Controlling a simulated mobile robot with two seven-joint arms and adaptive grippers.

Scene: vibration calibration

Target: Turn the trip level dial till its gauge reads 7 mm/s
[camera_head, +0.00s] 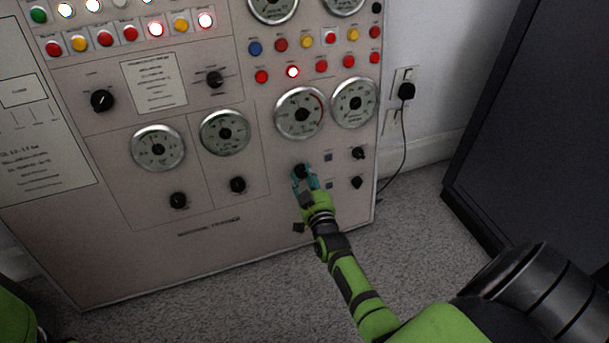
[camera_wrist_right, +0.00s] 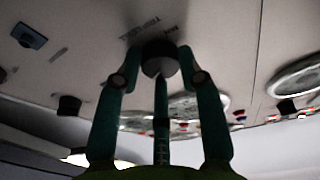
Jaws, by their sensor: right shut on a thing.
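A black dial (camera_head: 300,171) sits low on the beige panel, below a round white gauge (camera_head: 301,114) with a red arc at its right side. My left gripper is not in view.
Similar dials (camera_head: 237,185) and gauges (camera_head: 225,132) lie to the left. Small black knobs (camera_head: 358,153) and another gauge (camera_head: 354,102) are close on the right. Buttons, some lit, line the panel top. A dark cabinet (camera_head: 540,100) stands at the right; carpet lies below.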

